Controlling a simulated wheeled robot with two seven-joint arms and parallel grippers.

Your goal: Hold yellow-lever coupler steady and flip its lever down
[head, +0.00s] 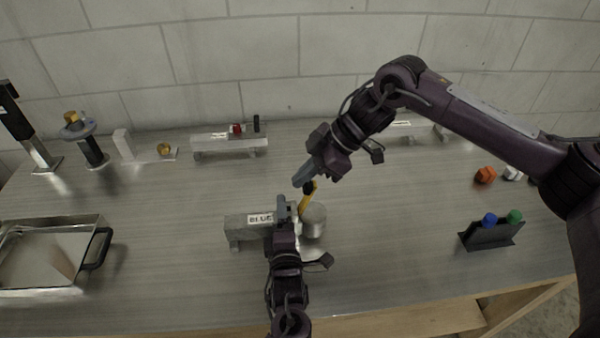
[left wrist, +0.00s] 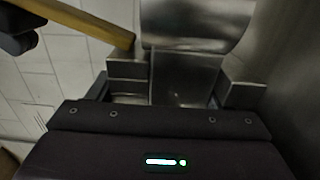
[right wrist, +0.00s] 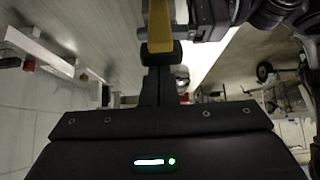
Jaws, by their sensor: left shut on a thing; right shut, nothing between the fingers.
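The coupler (head: 247,221) is a grey metal bar with a "BLUE" label and a round cup at its right end, in the middle of the bench. Its yellow lever (head: 306,202) stands up, tilted, with a black tip. My left gripper (head: 283,208) is shut on the coupler body near the cup; the metal between its fingers fills the left wrist view (left wrist: 180,75). My right gripper (head: 302,178) is shut and empty at the lever's black tip. In the right wrist view the yellow lever (right wrist: 159,25) ends at a black knob right before the fingers; contact is unclear.
A metal tray (head: 95,222) with a black handle stands at the left. Another coupler-like bar (head: 228,143) lies at the back. A dark holder (head: 490,238) with blue and green knobs and an orange piece (head: 485,175) are at the right. Bench between is clear.

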